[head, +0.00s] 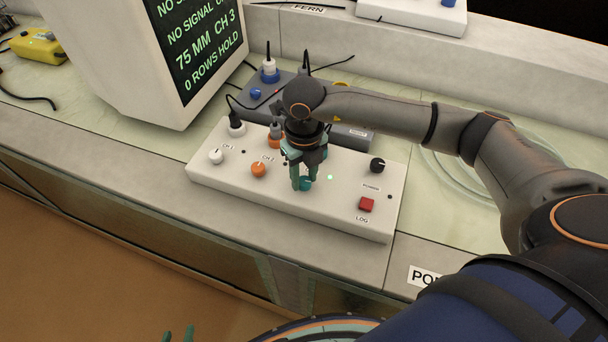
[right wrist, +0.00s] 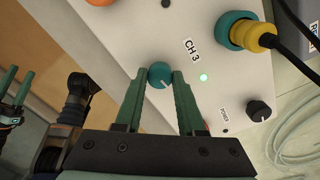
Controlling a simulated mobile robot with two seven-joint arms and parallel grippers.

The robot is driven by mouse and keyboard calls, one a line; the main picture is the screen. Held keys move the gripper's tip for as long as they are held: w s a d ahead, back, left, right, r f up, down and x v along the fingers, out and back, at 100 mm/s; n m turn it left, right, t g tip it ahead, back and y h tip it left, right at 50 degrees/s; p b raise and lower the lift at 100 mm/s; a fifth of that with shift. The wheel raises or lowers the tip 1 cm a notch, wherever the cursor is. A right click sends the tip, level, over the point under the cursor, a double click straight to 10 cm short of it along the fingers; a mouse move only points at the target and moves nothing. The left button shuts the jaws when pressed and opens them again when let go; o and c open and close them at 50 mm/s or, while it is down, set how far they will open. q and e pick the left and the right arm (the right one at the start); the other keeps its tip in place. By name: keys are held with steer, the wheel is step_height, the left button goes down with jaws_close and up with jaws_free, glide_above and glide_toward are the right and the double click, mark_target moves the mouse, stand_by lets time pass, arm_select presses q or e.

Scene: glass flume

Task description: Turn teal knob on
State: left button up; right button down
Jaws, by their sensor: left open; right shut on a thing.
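The teal knob (head: 306,184) sits on the white control box (head: 220,172), in the row with a white knob (head: 216,156) and an orange knob (head: 259,169). My right gripper (head: 302,183) reaches down over it and is shut on it. In the right wrist view the teal knob (right wrist: 160,73) is between the green fingertips, its white pointer mark facing my gripper's palm. A small green light (right wrist: 204,78) glows near the CH 3 label (right wrist: 192,50). My left gripper (head: 179,337) is open and empty at the bottom edge of the head view, away from the box.
The box also has a black POWER knob (head: 377,165) and a red LOG button (head: 366,205). Cabled plugs stand along its back edge, one in a teal socket (right wrist: 233,28). A monitor (head: 130,60) reads "75 MM CH 3" and "0 ROWS HOLD". Coiled clear tubing (head: 450,180) lies right.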

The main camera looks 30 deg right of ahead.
mark_target(304, 180)
steer(key=shift+m, duration=0.7)
steer(key=c, duration=0.5)
jaws_free()
steer(key=shift+r, duration=0.1)
step_height(304, 180, up, 12)
steer(key=shift+r, duration=0.2)
stand_by(0.4)
